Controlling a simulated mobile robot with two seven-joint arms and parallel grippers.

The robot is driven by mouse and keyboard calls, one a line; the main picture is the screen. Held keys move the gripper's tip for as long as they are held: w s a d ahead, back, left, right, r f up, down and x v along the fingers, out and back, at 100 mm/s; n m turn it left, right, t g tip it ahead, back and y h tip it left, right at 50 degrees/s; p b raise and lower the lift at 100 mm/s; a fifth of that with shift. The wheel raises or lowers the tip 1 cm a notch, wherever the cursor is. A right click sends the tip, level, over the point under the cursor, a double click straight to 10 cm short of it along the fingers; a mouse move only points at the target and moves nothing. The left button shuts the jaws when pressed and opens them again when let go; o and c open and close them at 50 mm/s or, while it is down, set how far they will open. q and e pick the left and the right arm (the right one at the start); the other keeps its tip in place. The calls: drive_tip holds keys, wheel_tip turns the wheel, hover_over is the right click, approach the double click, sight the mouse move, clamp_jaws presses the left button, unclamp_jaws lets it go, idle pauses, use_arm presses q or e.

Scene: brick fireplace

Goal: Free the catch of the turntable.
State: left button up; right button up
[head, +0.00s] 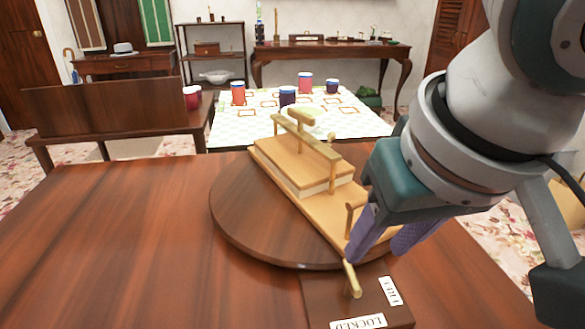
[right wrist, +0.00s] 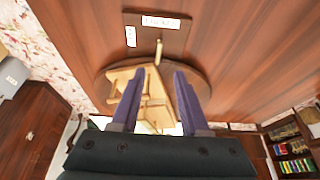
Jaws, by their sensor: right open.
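The turntable (head: 232,222) is a round dark wooden disc on the large table. A pale stepped wooden piece (head: 310,195) with brass-coloured bars lies across it. The catch (head: 351,279) is a brass-coloured lever on a dark plate (head: 318,293) at the turntable's near edge; it also shows in the right wrist view (right wrist: 158,52). The plate carries a "FREE" label (head: 390,291) and a "LOCKED" label (head: 358,322). The lever's upper end points toward the turntable. My right gripper (head: 384,238) is open, its purple fingers beyond the lever, apart from it. My left gripper is out of view.
The table's left side (head: 110,240) is clear. Behind stands a table with a patterned cloth (head: 235,132), with several cups on it. A wooden bench (head: 120,112) stands at left. The stepped piece's raised bars rise close to my right fingers.

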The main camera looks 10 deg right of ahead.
sight(354, 276)
use_arm(q)
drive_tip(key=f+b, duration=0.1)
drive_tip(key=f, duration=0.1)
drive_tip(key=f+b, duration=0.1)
drive_tip(key=b, duration=0.1)
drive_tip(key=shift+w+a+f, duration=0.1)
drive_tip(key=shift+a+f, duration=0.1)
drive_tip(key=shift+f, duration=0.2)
use_arm(e)
drive_tip(key=x, duration=1)
drive_tip(key=shift+w+d, duration=0.1)
drive_tip(key=shift+w, duration=0.1)
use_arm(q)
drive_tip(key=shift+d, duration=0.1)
use_arm(e)
clamp_jaws()
